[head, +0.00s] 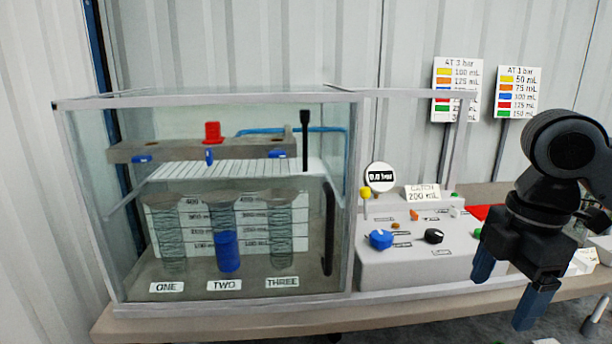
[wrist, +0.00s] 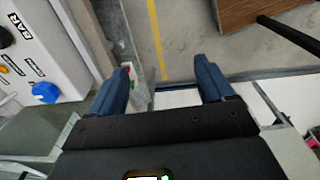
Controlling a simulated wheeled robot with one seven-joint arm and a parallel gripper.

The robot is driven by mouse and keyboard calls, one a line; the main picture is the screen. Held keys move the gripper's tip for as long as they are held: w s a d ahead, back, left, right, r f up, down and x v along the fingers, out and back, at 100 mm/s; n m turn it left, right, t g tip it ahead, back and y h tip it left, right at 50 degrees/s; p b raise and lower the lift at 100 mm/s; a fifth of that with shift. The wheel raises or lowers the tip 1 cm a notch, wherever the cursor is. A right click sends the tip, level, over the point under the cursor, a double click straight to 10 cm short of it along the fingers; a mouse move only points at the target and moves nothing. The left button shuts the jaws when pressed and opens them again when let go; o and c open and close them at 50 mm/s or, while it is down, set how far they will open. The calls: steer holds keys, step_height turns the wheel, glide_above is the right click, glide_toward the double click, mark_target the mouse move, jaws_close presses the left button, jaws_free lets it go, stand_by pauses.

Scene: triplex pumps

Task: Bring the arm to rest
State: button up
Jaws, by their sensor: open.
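My gripper (head: 508,292) hangs from my arm at the right of the head view, pointing down, in front of the right end of the control panel. Its two blue fingers are spread with nothing between them. In the wrist view my gripper (wrist: 167,82) also shows open and empty, with floor and a pale surface beyond the fingertips. The grey control panel (head: 400,268) has a blue knob (head: 380,239), a black knob (head: 433,236) and a green knob (head: 478,232) partly behind my gripper. The blue knob also shows in the wrist view (wrist: 46,92).
A glass case (head: 60,200) at the left holds cylinders labelled ONE, TWO and THREE; TWO (head: 228,252) contains blue liquid. A gauge (head: 380,177) reads 0.0 bar and a card (head: 422,193) reads CATCH 200 mL. Two colour charts (head: 457,75) stand behind. Open floor lies in front of the bench.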

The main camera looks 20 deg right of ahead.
steer(key=w+a+r+m+t+y, duration=0.2)
steer(key=w+a+t+y, duration=0.15)
steer(key=a, duration=0.55)
steer(key=w+a+r+m+t+y, duration=0.25)
steer(key=w+a+t, duration=0.2)
steer(key=a, duration=0.35)
steer(key=w+a+r+m+t+y, duration=0.2)
steer(key=w+a+t+y, duration=0.25)
steer(key=a, duration=0.45)
steer(key=s+d+f+m+t+h, duration=0.1)
steer(key=s+f+m+t+h, duration=0.3)
steer(key=s+f+m+h, duration=0.85)
steer(key=s+d+f+n, duration=0.1)
steer(key=s+d, duration=0.1)
steer(key=s, duration=0.6)
steer(key=s+d+f+n+g+y, duration=0.1)
steer(key=s+d+f, duration=0.1)
steer(key=s, duration=0.6)
steer(key=s+d+f+n+g, duration=0.1)
steer(key=s+d+f+n, duration=0.1)
steer(key=s, duration=0.6)
steer(key=shift+s+d+f+y, duration=0.2)
steer(key=shift+s+d+y, duration=0.15)
steer(key=shift+d, duration=0.35)
